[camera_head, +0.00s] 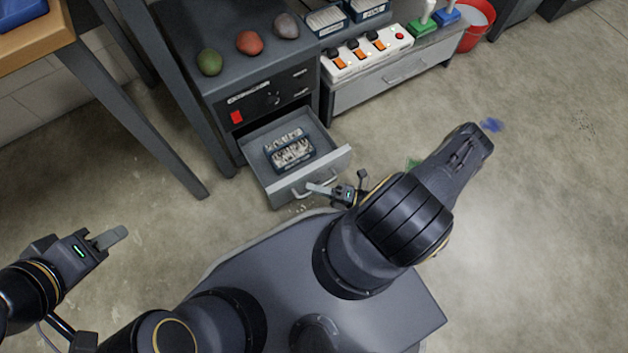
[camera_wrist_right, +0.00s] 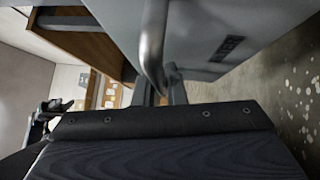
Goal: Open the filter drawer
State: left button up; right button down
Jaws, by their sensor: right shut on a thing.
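The filter drawer (camera_head: 332,163) stands pulled out of the dark cabinet, with boxes of pale small items inside. Its light grey front carries a bar handle (camera_head: 315,189). My right gripper (camera_head: 322,189) is at this handle and shut on it. In the right wrist view the curved metal handle (camera_wrist_right: 152,45) runs down to the fingers (camera_wrist_right: 160,90), beside the drawer front (camera_wrist_right: 205,40) with a small dark label. My left gripper (camera_head: 110,238) hangs empty over the floor at the left; its fingers overlap, so I cannot tell its opening.
Green, red and grey stones (camera_head: 249,42) lie on the cabinet top. A white power strip (camera_head: 367,52) lies on a lower grey drawer unit (camera_head: 390,82) to the right. A red bucket (camera_head: 477,22) stands beyond. A table leg (camera_head: 140,115) stands left; the right floor is mostly clear.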

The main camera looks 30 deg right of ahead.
jog(key=shift+s, duration=0.15)
jog(key=c, duration=1.5)
grip_release()
jog(key=shift+d, duration=0.1)
jog(key=v, duration=0.7)
jog(key=shift+s+d+p, duration=0.25)
jog(key=shift+s+p, duration=0.05)
jog(key=shift+p, duration=0.1)
